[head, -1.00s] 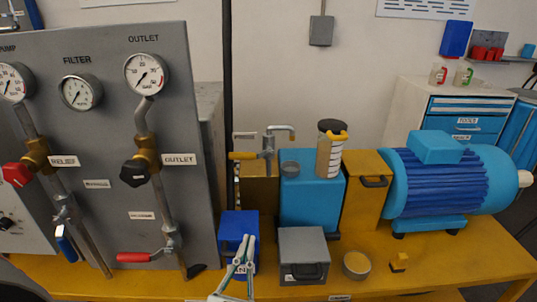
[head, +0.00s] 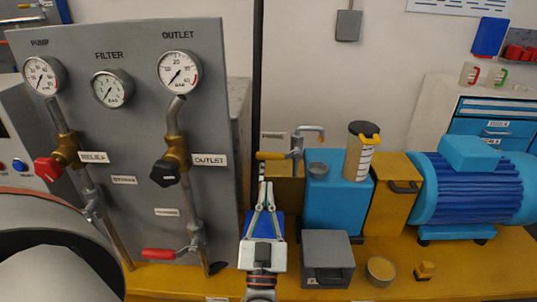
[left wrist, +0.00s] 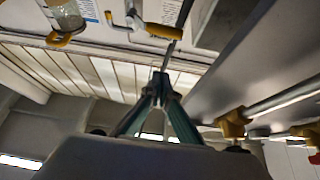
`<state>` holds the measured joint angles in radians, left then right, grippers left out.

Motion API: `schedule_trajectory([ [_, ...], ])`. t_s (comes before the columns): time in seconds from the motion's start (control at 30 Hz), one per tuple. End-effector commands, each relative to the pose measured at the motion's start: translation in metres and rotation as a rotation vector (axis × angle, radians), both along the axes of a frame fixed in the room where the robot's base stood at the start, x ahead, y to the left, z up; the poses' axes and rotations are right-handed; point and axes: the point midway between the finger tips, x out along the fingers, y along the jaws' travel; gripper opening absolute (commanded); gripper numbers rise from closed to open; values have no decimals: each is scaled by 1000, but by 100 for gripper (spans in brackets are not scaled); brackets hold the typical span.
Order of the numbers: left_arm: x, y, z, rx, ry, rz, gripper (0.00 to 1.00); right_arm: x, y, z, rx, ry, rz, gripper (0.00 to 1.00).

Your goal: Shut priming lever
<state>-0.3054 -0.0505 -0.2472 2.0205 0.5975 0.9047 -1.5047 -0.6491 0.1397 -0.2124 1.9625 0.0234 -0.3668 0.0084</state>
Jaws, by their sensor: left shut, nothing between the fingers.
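The priming lever (head: 270,155) is a yellow-handled bar, lying about level and pointing left from a grey metal tap (head: 297,150) above the blue pump block (head: 335,195). In the left wrist view its yellow handle (left wrist: 164,32) shows above the fingertips. My left gripper (head: 265,185) is shut and empty, fingers pointing up, its tips just below the handle in the head view. A gap shows between tips and handle in the left wrist view, where the left gripper (left wrist: 161,76) is at centre. The right gripper is not in view.
The grey gauge panel (head: 130,215) stands close on the left. A blue box (head: 275,224) is partly behind my gripper; a grey box (head: 327,250) and a round dish (head: 380,270) stand to the right. A jar (head: 360,155) stands on the pump block.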

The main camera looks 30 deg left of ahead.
Motion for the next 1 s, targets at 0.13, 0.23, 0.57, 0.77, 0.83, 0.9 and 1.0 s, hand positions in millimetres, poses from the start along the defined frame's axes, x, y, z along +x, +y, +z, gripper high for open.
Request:
schedule_trajectory([
  [0.13, 23, 13, 19, 2, -5, 1, 0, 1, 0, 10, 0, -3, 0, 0],
  [0.23, 38, 21, 29, 3, -4, 0, 0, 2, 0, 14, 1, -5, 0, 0],
  [0.57, 86, 50, 61, 2, -4, 1, 0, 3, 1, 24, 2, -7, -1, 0],
  [0.77, 95, 56, 44, 2, 1, -1, 0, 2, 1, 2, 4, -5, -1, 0],
  [0.83, 96, 56, 38, 1, 3, -1, 0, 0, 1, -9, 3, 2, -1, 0],
  [0.9, 97, 57, 33, 1, 2, -1, 0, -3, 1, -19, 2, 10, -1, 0],
  [1.0, 98, 58, 28, 1, 2, 0, 0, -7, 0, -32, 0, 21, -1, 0],
])
